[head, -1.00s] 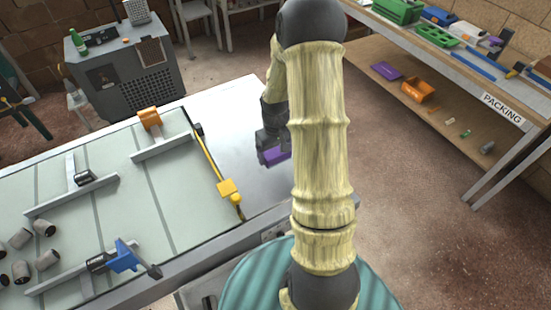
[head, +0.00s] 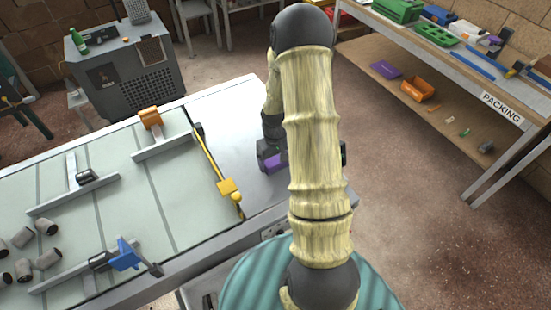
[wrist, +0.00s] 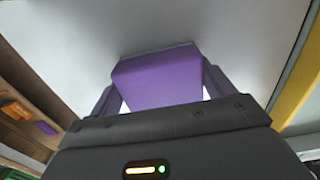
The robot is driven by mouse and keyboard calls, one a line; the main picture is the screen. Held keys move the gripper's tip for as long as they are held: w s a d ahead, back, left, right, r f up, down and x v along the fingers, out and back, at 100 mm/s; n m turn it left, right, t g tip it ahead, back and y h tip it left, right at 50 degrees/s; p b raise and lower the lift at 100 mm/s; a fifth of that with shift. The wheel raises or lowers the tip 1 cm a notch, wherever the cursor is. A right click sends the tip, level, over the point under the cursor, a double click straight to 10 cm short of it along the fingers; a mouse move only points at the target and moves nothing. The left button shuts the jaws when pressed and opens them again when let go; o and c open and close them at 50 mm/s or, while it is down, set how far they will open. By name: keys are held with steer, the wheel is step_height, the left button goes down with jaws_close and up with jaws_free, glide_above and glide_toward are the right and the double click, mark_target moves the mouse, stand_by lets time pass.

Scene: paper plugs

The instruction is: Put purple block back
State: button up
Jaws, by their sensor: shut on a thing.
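The purple block (wrist: 158,80) sits between the two fingers of my gripper (wrist: 160,100) in the wrist view, and the gripper is shut on it. In the head view the purple block (head: 276,163) shows only in part, behind my arm, over the bare pale end of the table (head: 235,110). My gripper (head: 272,158) is to the right of the yellow bar. I cannot tell whether the block touches the table surface.
A yellow bar with a yellow block (head: 228,187) crosses the table to the left. An orange block (head: 150,117), a blue block (head: 124,255) and several grey plugs (head: 46,227) are further left. A packing bench (head: 470,80) with a lower shelf stands at the right.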

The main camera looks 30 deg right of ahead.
mark_target(275, 158)
steer(key=o, duration=0.8)
steer(key=shift+f, duration=0.1)
step_height(275, 158, up, 12)
steer(key=shift+r+b, duration=0.15)
steer(key=shift+b, duration=0.95)
steer(key=s+a+r+t, duration=0.1)
steer(key=s+a, duration=0.3)
steer(key=s+a+r, duration=0.2)
steer(key=s+a, duration=0.2)
steer(key=a, duration=0.1)
steer(key=s+a+r+t, duration=0.1)
steer(key=s+a+r, duration=0.1)
steer(key=s+a, duration=0.2)
steer(key=shift+s+a+t, duration=0.15)
steer(key=shift+a+t, duration=0.15)
steer(key=shift+a, duration=0.05)
